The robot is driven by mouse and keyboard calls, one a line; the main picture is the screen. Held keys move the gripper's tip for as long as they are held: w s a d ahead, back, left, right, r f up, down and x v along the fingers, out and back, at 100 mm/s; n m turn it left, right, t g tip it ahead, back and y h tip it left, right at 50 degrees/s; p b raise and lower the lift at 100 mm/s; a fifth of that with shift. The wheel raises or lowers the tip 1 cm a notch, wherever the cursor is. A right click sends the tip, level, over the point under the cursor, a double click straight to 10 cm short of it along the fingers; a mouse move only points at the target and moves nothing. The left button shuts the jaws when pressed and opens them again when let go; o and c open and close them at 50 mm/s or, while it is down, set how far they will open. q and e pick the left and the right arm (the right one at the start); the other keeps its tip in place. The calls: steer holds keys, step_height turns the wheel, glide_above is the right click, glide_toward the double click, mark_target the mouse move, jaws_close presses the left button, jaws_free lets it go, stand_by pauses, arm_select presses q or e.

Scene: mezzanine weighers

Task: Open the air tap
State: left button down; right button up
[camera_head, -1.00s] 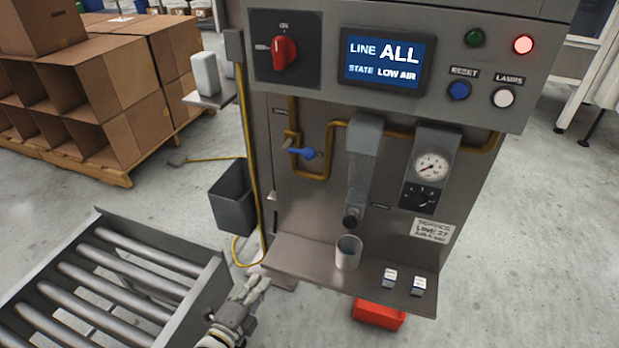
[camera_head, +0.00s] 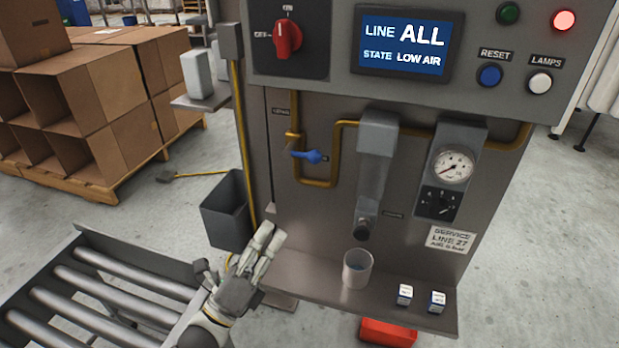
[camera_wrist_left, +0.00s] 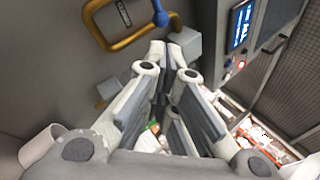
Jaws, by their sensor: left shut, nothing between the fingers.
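The air tap has a blue lever handle (camera_head: 309,156) on the yellow pipe (camera_head: 320,184) on the front of the grey cabinet. The lever lies roughly level, crosswise to the upright run of pipe. My right gripper is not in view.
A clear cup (camera_head: 357,268) and two small boxes (camera_head: 405,294) stand on the shelf (camera_head: 330,290). A filter bowl (camera_head: 373,170) and gauge (camera_head: 454,166) sit right of the tap. A dark bin (camera_head: 228,212) and roller conveyor (camera_head: 110,285) are left. The screen (camera_head: 408,42) reads LOW AIR.

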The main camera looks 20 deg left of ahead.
arm_select(q)
steer(key=shift+w, duration=0.1)
steer(key=x, duration=1.4)
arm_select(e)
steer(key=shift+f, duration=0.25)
arm_select(q)
steer(key=shift+w, duration=0.1)
steer(key=shift+r+n+t+y+b, duration=0.15)
steer(key=shift+n+t+y+b, duration=0.2)
steer(key=shift+n+y, duration=0.35)
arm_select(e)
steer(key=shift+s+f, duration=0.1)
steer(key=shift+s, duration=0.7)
